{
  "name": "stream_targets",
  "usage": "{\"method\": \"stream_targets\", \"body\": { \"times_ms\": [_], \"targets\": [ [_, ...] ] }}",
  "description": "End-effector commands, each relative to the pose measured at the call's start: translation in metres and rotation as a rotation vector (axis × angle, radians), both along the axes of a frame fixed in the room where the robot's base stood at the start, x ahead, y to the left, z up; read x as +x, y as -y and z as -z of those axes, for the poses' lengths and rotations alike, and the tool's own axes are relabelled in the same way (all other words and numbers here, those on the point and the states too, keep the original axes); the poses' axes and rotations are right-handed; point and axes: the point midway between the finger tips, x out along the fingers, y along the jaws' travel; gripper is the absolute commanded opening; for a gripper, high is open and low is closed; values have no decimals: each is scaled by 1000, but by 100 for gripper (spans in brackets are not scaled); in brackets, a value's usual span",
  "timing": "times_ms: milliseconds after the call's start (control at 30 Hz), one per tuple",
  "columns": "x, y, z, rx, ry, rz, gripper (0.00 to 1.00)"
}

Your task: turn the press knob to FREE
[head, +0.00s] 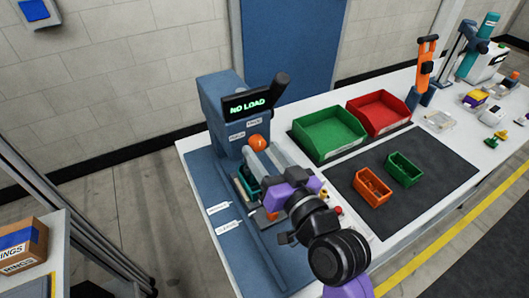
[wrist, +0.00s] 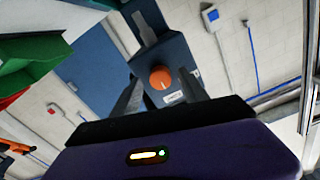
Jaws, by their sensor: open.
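The orange press knob (head: 257,142) is on the front of the blue-grey press (head: 213,92), below a display reading NO LOAD. In the wrist view the round knob (wrist: 160,78) shows a small pale mark at its lower edge. Two small white labels sit beside the knob in the head view, too small to read surely. My gripper (head: 264,161) is open in front of the knob. In the wrist view its two dark fingers (wrist: 160,88) stand on either side of the knob, with nothing held. Whether they touch it I cannot tell.
A dark lever with a thick grip (head: 279,86) rises at the press's right. A green bin (head: 330,134) and a red bin (head: 378,113) stand to the right, with small orange (head: 373,187) and green (head: 403,168) trays on the dark mat. My arm covers part of the press base.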

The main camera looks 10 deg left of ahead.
Motion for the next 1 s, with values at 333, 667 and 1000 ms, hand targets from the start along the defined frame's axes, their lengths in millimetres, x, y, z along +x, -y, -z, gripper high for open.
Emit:
{"method": "stream_targets", "body": {
  "times_ms": [333,667,1000],
  "targets": [
    [-43,30,3,0,-1,3,52],
    [-63,43,0,1,-1,1,52],
    [-63,43,0,1,-1,1,52]
  ]
}}
